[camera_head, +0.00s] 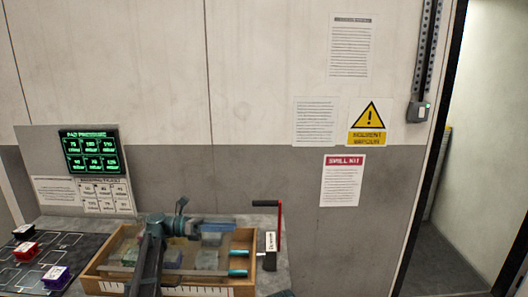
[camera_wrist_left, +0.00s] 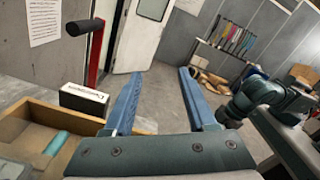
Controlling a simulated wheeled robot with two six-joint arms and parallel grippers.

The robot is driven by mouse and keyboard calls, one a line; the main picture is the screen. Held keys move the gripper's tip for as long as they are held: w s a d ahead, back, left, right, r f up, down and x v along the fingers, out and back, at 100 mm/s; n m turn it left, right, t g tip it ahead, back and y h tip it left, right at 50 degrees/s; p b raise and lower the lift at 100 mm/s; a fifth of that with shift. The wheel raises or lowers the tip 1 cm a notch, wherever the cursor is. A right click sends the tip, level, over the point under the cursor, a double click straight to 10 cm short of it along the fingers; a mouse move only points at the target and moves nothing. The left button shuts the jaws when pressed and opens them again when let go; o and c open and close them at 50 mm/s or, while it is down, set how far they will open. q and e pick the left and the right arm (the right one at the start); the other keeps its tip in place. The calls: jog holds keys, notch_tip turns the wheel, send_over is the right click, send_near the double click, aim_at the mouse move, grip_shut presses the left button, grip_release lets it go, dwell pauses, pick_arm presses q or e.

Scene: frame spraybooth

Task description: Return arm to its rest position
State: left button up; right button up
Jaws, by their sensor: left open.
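My left arm comes up from the bottom edge in the head view and lies over a wooden tray. Its gripper (camera_head: 240,250) points to the right, low over the tray. In the left wrist view, the two blue-grey fingers of the left gripper (camera_wrist_left: 160,82) stand wide apart with nothing between them. Part of my right arm (camera_wrist_left: 265,98) shows at the right of that view; I cannot make out its gripper there.
The wooden tray (camera_head: 95,268) has teal-handled parts in it. A red crank (camera_head: 280,235) with a black handle stands at its right end, beside a white label (camera_head: 271,241). Coloured blocks, including a red block (camera_head: 27,250), sit on a dark mat at left. A doorway opens at right.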

pick_arm(q)
jog(key=s+d+f+m+g+y, duration=0.1)
jog(key=s+d+f+m+y, duration=0.45)
jog(key=s+f, duration=0.3)
jog(key=s+d+f+m+g+y, duration=0.1)
jog(key=s+d+f+m+y, duration=0.3)
jog(key=s+d+f+m, duration=0.4)
jog(key=s+a+f+m+t+y, duration=0.1)
jog(key=s+a+f+m+y, duration=0.1)
jog(key=s+a+m+y, duration=0.2)
jog(key=s+a+f+m+y, duration=0.3)
jog(key=s+m+y, duration=0.3)
jog(key=s+m, duration=0.3)
jog(key=shift+a+f+m+t, duration=0.15)
jog(key=shift+a+m+t, duration=0.2)
jog(key=shift+a+t, duration=0.05)
jog(key=shift+s, duration=0.1)
